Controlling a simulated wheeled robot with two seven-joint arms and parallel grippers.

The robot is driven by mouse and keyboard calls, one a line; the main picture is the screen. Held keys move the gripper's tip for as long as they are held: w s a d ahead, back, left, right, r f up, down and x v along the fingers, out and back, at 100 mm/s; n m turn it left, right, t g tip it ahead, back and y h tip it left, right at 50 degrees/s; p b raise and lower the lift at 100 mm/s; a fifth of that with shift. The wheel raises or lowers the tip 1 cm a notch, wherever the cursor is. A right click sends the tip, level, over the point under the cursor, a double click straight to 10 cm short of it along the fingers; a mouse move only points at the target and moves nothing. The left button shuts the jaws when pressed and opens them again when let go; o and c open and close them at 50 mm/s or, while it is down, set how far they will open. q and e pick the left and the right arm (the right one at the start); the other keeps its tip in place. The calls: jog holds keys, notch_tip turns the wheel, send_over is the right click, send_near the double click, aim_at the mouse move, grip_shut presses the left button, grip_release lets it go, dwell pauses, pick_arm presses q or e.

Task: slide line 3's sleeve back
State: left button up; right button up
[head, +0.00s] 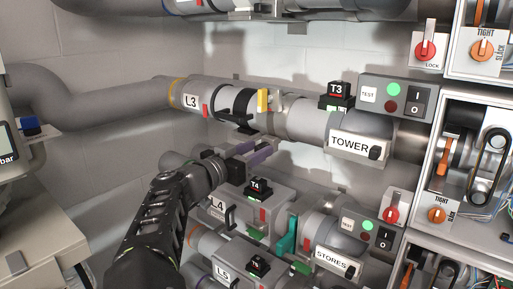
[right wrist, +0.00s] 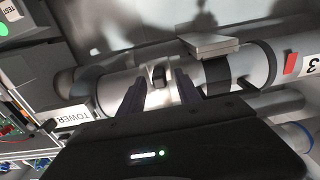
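Line 3's pipe runs across the upper middle of the head view, marked by the L3 label (head: 191,101). Its grey sleeve (head: 218,94) carries a black curved handle (head: 240,103), with a red mark on its left. A yellow tab (head: 263,100) stands to the right of the handle. My right gripper (head: 251,151) is open, its purple fingers just below this pipe. In the right wrist view the fingers (right wrist: 160,90) stand apart before the pale pipe, with a small dark block (right wrist: 157,75) seen between them. Contact cannot be told. My left gripper is not in view.
The black T3 box (head: 341,97) and TOWER label (head: 350,145) are to the right on line 3. Line 4's L4 housing (head: 217,205) and T4 box (head: 258,188) lie close below my right gripper. Switch boxes (head: 398,98) and open cabinets fill the right side.

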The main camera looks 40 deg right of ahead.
jog(key=shift+d, duration=0.25)
grip_shut()
dwell(0.3)
dwell(0.9)
